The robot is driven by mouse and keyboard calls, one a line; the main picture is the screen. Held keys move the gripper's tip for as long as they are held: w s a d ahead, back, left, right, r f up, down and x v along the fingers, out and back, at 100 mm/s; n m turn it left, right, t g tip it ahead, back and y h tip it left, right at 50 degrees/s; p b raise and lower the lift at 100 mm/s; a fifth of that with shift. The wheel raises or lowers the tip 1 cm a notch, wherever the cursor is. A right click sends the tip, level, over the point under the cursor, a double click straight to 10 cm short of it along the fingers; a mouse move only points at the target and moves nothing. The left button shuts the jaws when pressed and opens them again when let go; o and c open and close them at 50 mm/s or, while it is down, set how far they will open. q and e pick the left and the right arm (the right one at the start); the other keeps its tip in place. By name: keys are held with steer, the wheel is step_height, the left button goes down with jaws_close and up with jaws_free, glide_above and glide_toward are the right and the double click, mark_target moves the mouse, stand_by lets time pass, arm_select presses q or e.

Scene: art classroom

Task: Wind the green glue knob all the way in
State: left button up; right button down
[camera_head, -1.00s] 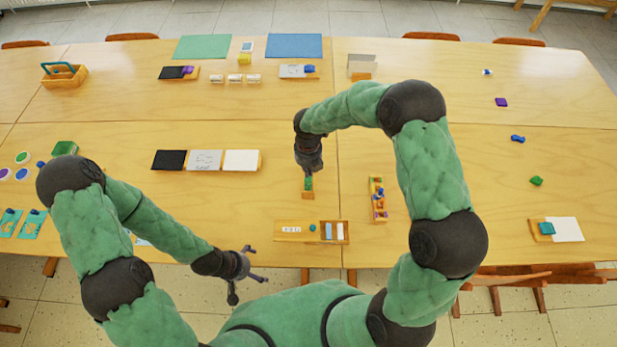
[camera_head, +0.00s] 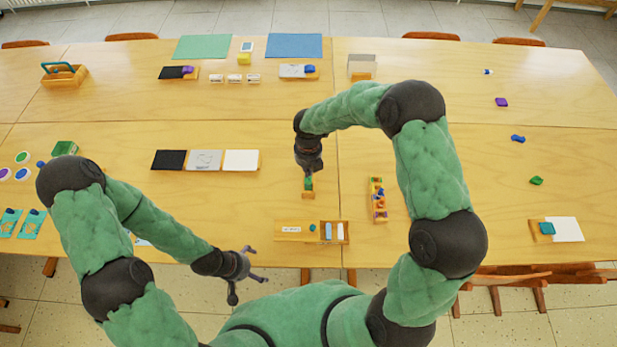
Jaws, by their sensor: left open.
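The green glue knob (camera_head: 309,183) shows as a small green piece on a little wooden holder (camera_head: 308,195) in the middle of the near table. My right gripper (camera_head: 308,172) points straight down at it from above, its tips at the top of the green piece. The gripper is small and dark here, so I cannot tell whether its fingers are closed on the knob. My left gripper (camera_head: 248,282) is open and empty, in front of the table's near edge, well away from the knob.
A wooden tray (camera_head: 275,231) with small pieces lies in front of the holder, and a narrow wooden rack (camera_head: 378,201) of colored pieces stands to its right. Black, grey and white panels (camera_head: 205,160) lie to the left. The table between the panels and holder is clear.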

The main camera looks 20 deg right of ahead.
steer(key=shift+f+b, duration=0.45)
steer(key=shift+f, duration=0.6)
stand_by(0.5)
steer(key=shift+r, duration=0.25)
steer(key=shift+r+p, duration=0.3)
steer(key=shift+p, duration=0.25)
steer(key=shift+c, duration=1.2)
jaws_free()
